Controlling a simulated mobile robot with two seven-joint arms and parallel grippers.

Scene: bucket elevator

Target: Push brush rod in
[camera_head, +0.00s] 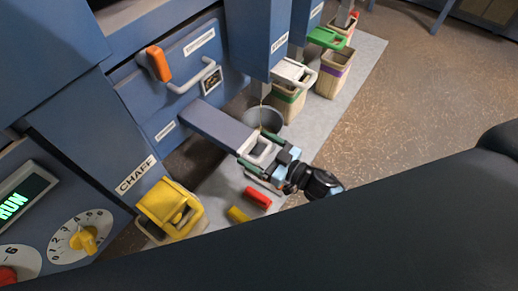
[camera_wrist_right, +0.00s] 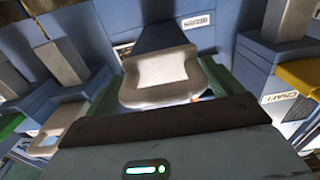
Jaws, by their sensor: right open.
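What looks like the brush rod (camera_head: 216,124) is a flat grey-blue bar sticking out of the blue machine. A pale loop handle (camera_head: 258,151) is at its outer end; the handle also fills the middle of the right wrist view (camera_wrist_right: 160,76). My right gripper (camera_head: 266,152) is open at this handle, with a green finger on each side of it. Whether the fingers touch it, I cannot tell. The rod's inner end is hidden inside the machine. My left gripper is not in view.
An orange lever (camera_head: 158,64) and a pale curved handle (camera_head: 194,78) sit above the rod. A grey bucket (camera_head: 264,119) stands behind my gripper. A yellow part (camera_head: 168,208) is under the CHAFF label. Red (camera_head: 257,197) and yellow (camera_head: 238,214) pieces lie on the grey floor strip.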

